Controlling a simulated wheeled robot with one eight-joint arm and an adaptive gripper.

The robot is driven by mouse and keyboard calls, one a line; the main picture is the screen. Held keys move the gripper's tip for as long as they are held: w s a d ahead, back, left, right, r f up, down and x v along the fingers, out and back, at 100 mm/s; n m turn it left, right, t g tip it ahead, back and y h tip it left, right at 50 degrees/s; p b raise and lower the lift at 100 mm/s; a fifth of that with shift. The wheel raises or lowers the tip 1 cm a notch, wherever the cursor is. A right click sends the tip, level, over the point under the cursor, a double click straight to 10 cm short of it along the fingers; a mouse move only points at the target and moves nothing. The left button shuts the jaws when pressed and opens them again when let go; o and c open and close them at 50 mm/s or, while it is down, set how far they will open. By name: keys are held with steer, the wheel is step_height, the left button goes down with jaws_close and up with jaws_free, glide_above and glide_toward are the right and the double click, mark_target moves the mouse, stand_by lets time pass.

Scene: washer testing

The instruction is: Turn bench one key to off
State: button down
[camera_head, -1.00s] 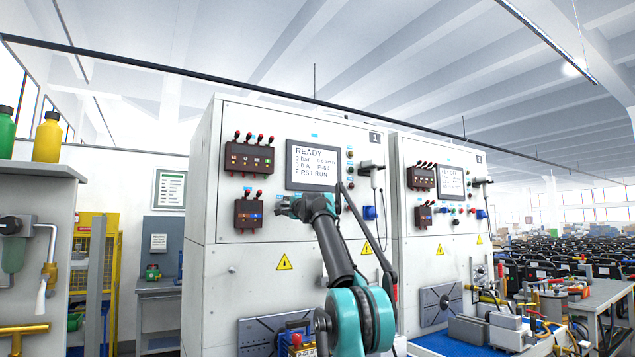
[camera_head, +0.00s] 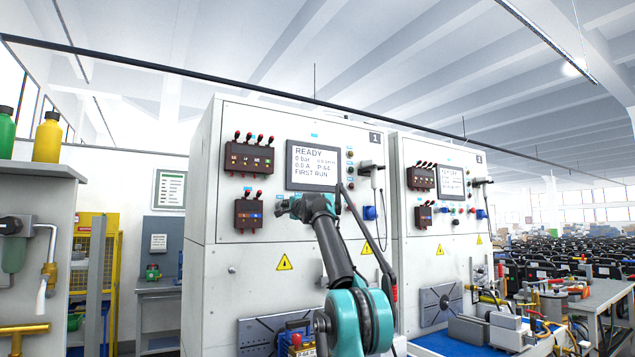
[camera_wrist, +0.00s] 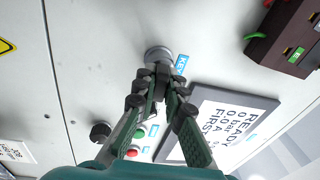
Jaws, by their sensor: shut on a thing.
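Bench one (camera_head: 262,265) is the near white cabinet with a "1" plate; its screen (camera_head: 313,165) reads READY, FIRST RUN. My gripper (camera_head: 284,207) is at the panel just below the screen's left corner. In the wrist view my gripper (camera_wrist: 160,75) is shut at the key switch, beside a blue KEY label (camera_wrist: 181,64). The round metal collar of the key switch (camera_wrist: 157,54) shows beyond the fingertips. The key itself is hidden between the fingers, so its angle cannot be told.
A black knob (camera_wrist: 100,131), a red button (camera_wrist: 132,152) and a green button (camera_wrist: 140,133) sit close to the fingers. A dark red box (camera_head: 249,158) with switches is left of the screen. Bench two (camera_head: 440,260) stands to the right.

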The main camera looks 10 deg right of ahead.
steer(key=n, duration=0.3)
steer(key=shift+d+y, duration=0.1)
steer(key=shift+y, duration=0.3)
steer(key=shift+n, duration=0.8)
steer(key=n, duration=0.2)
steer(key=shift+w+n+y, duration=0.1)
steer(key=shift+n+y, duration=0.2)
steer(key=shift+n, duration=0.1)
steer(key=shift+d, duration=0.1)
steer(key=shift+n, duration=0.5)
steer(key=shift+d+n+y, duration=0.1)
steer(key=shift+n+y, duration=0.4)
steer(key=shift+n, duration=1)
